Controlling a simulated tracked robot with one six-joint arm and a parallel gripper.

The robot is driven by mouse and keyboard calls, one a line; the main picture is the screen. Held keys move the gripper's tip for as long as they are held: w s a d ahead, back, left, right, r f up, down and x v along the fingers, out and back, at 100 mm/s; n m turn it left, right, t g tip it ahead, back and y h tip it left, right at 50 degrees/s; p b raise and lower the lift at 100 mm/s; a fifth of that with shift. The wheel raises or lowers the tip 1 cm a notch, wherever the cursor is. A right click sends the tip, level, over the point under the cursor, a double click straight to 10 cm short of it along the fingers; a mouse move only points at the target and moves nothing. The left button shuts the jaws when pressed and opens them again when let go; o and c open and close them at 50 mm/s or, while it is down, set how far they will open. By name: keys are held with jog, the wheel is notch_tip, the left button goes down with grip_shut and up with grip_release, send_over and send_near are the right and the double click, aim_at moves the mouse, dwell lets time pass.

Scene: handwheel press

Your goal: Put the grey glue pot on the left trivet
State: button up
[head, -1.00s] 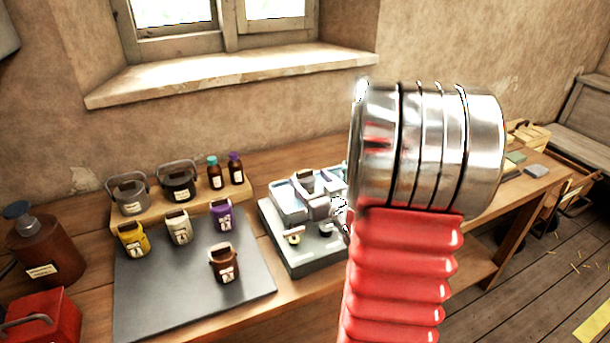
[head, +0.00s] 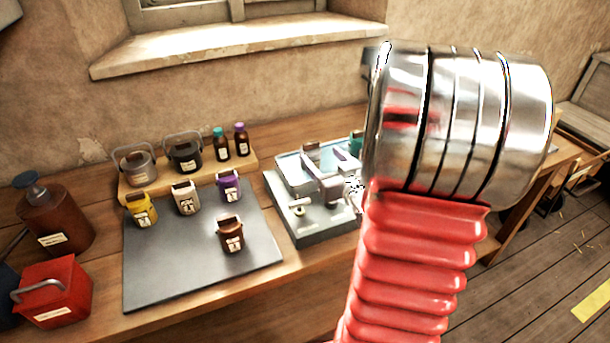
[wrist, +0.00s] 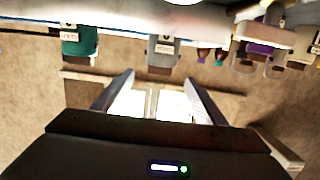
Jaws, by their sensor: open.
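A small grey pot with a pale label (wrist: 163,46) shows in the wrist view, just beyond and between my fingertips, apart from them. It seems to be the grey shape at the press in the head view (head: 312,154), partly confused with the machine. My gripper (wrist: 160,77) is open and empty; in the head view my arm hides most of it. A teal pot (wrist: 80,40) stands beside the grey one and is partly hidden by my arm in the head view (head: 355,142). I cannot make out a left trivet in either view.
A grey bail-handled pot (head: 136,168), a black one (head: 184,158) and two bottles stand on a wooden riser (head: 128,194). A red can (head: 55,292) and brown dispenser (head: 58,225) stand left.

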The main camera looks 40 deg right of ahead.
jog(key=a+r+g, duration=0.2)
jog(key=a+g, duration=0.1)
jog(key=a, duration=0.3)
jog(key=a+r+g, duration=0.2)
jog(key=a+r, duration=0.1)
jog(key=a, duration=0.4)
jog(key=s+a+n+g+y, duration=0.1)
jog(key=s+a+g+y, duration=0.1)
jog(key=s+a, duration=0.5)
jog(key=s+a+n+g+y, duration=0.2)
jog(key=s+a, duration=0.6)
jog(key=a, duration=0.5)
jog(key=shift+r+g, duration=0.2)
jog(key=shift+g, duration=0.3)
jog(key=shift+d, duration=0.1)
jog(key=shift+c, duration=0.2)
